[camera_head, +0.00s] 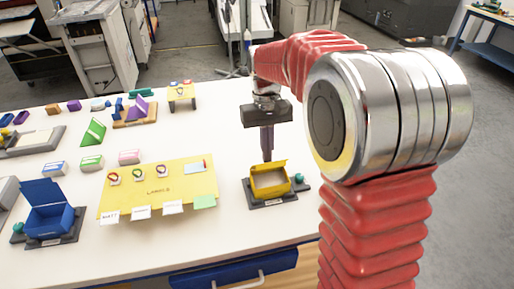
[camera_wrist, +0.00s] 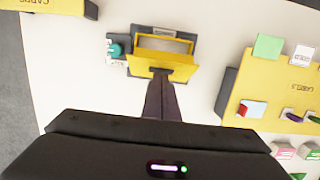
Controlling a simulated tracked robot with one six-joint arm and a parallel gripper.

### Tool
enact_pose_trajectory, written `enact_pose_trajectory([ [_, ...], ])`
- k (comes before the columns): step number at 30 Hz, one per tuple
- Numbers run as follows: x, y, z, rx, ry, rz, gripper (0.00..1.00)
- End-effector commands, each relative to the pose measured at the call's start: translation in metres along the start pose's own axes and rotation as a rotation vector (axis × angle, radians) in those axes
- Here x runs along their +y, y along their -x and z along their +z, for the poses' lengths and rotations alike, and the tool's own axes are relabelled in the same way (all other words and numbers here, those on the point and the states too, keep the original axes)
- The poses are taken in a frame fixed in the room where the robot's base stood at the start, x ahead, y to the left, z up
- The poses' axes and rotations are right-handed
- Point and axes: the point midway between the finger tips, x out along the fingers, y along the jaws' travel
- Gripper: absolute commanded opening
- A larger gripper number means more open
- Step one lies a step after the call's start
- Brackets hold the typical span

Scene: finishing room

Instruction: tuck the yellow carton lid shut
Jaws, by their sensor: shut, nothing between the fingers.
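The yellow carton (camera_head: 269,184) sits in a dark holder (camera_head: 252,203) at the right of the white table, with its top open. It also shows in the wrist view (camera_wrist: 164,44), where its inside is visible. Its yellow lid (camera_wrist: 150,63) stands up on the side nearest my gripper in the wrist view. My gripper (camera_head: 267,157) points down just behind the carton. Its fingers (camera_wrist: 160,75) are shut and empty, with the tips at or close to the lid's edge; I cannot tell whether they touch.
A yellow label board (camera_head: 150,205) with rings and cards lies left of the carton. A blue open carton (camera_head: 50,215) stands at the far left. A teal knob (camera_wrist: 115,50) sits beside the yellow carton. Small boxes and a purple-and-green set of shapes lie farther back.

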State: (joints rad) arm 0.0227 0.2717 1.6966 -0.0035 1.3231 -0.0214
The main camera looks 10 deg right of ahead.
Motion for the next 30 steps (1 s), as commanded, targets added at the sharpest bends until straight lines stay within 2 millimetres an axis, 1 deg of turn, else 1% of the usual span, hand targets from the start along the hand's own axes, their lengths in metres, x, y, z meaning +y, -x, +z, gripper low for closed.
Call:
enact_pose_trajectory([
  [14, 0.000, 0.000, 0.001, 0.000, 0.000, 0.000, 0.00],
  [30, 0.000, -0.010, 0.013, -0.001, -0.001, 0.000, 0.00],
])
